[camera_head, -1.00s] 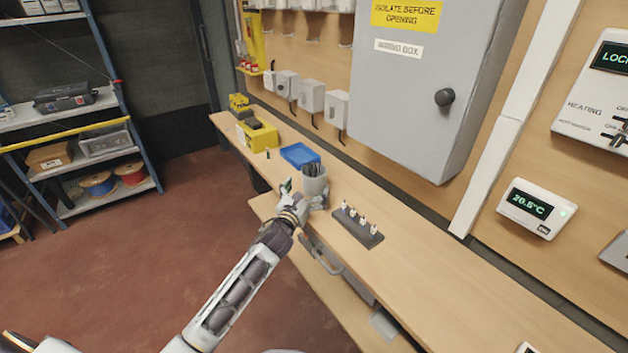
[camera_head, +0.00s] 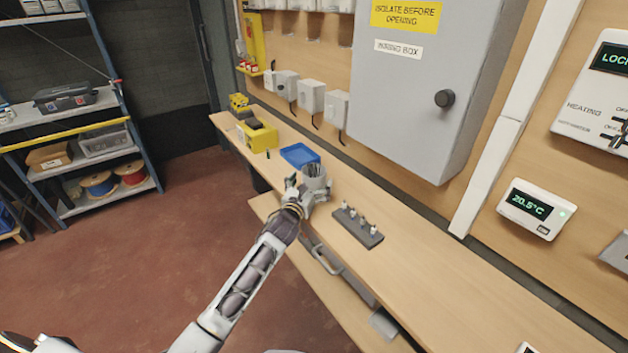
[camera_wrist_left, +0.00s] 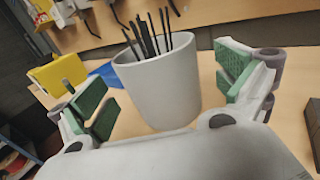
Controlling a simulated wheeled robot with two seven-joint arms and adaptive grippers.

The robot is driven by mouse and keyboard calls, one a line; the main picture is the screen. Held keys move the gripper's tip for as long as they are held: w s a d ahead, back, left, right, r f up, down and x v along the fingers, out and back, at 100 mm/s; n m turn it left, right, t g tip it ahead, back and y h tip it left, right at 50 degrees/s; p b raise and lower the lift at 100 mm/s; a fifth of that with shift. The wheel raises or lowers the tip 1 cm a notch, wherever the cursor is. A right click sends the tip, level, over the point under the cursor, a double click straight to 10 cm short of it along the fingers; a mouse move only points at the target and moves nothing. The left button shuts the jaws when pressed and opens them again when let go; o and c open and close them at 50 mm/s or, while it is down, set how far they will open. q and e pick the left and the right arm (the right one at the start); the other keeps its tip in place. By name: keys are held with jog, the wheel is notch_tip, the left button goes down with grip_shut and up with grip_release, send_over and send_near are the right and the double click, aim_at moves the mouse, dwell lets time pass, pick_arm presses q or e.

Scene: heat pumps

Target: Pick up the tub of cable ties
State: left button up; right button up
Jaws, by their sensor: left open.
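The tub of cable ties (camera_head: 316,178) is a light grey round tub with black ties standing up out of it. It stands upright on the wooden bench. In the left wrist view the tub (camera_wrist_left: 160,88) sits between the two green-padded fingers, with a gap visible on each side. My left gripper (camera_head: 305,190) is open around the tub; its fingers (camera_wrist_left: 165,85) are spread wide in the wrist view. My right gripper is not in view.
A blue tray (camera_head: 300,155) lies just behind the tub. A yellow case (camera_head: 258,135) is further left along the bench. A dark rack with small pegs (camera_head: 357,228) stands to the right. The grey wiring box (camera_head: 420,90) hangs above the bench. The bench's right part is clear.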

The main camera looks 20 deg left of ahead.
pick_arm(q)
jog(key=shift+w+d, duration=0.1)
jog(key=shift+w, duration=1.1)
jog(key=c, duration=0.9)
jog(key=shift+c, duration=1.2)
jog(key=shift+r, duration=0.1)
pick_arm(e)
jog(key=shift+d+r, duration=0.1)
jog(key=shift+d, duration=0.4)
